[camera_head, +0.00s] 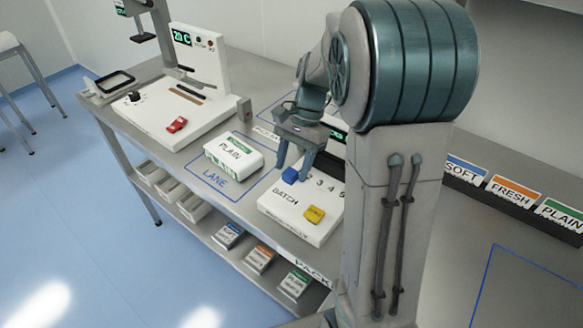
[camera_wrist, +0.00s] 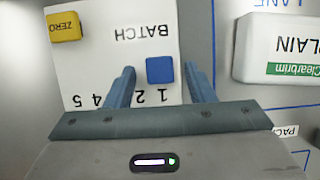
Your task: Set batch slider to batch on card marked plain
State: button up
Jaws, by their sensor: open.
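The batch slider is a blue block (camera_head: 290,175) on a white panel (camera_head: 275,208) marked BATCH with a row of numbers. In the wrist view the blue block (camera_wrist: 160,69) is beside the number 1, and the panel appears upside down. My gripper (camera_wrist: 158,68) is open, with one finger on each side of the block and gaps visible on both sides. One finger hides part of the number row. A green-banded card marked PLAIN (camera_head: 562,217) stands in a dark rack at the right; its small print is unreadable.
A yellow ZERO button (camera_head: 315,214) is on the same panel. A white PLAIN pack (camera_head: 234,152) lies in the blue-outlined LANE. SOFT (camera_head: 464,171) and FRESH (camera_head: 512,193) cards share the rack. A white machine with a red block (camera_head: 177,124) stands further left.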

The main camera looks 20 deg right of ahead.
aim_at(309, 194)
jog(key=shift+s+a+f, duration=0.15)
jog(key=shift+f, duration=0.35)
grip_shut()
jog(key=s+d, duration=0.2)
jog(key=s, duration=0.1)
jog(key=s+d, duration=0.1)
jog(key=s, duration=0.1)
jog(key=shift+d, duration=0.25)
jog(key=shift+w, duration=0.1)
grip_release()
